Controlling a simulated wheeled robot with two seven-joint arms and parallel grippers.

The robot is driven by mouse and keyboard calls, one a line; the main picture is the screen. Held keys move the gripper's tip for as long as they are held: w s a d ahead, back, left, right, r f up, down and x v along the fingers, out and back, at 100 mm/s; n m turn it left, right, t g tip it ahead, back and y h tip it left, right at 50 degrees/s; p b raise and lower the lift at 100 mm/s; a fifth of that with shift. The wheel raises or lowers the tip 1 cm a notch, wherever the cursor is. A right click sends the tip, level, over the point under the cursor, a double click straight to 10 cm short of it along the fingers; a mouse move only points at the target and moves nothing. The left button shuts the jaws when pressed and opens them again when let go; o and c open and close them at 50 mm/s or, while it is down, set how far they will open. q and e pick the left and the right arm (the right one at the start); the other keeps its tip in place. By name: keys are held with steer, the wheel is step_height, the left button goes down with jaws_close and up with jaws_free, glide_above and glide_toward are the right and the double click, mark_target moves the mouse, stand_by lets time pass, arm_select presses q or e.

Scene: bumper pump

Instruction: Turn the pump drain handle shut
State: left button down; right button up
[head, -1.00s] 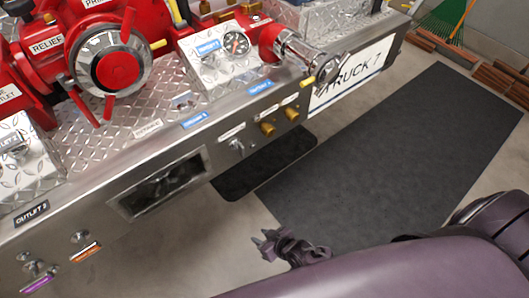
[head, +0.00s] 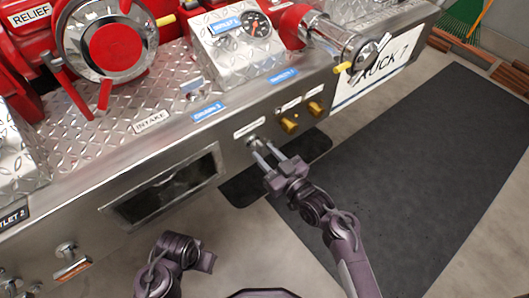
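A small silver handle (head: 253,141) sits on the steel front panel below a white label (head: 250,128) too small to read. It is partly hidden by my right gripper (head: 263,149). The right gripper's two pale fingers are apart and point up-left at the handle, their tips at or just in front of it. I cannot tell whether they touch it. My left gripper (head: 208,262) is low in the view, below the panel and away from the handle. It looks empty, and its finger opening cannot be made out.
Two brass knobs (head: 290,125) stick out right of the handle. A recessed dark window (head: 163,187) lies to its left. A silver outlet with a lever (head: 350,48) juts out at upper right. Dark mats (head: 420,170) cover the floor, and the space before the panel is open.

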arm_select(q)
steer(key=shift+r, duration=0.4)
arm_select(e)
steer(key=shift+w+a, duration=0.45)
steer(key=shift+w, duration=0.15)
jaws_close()
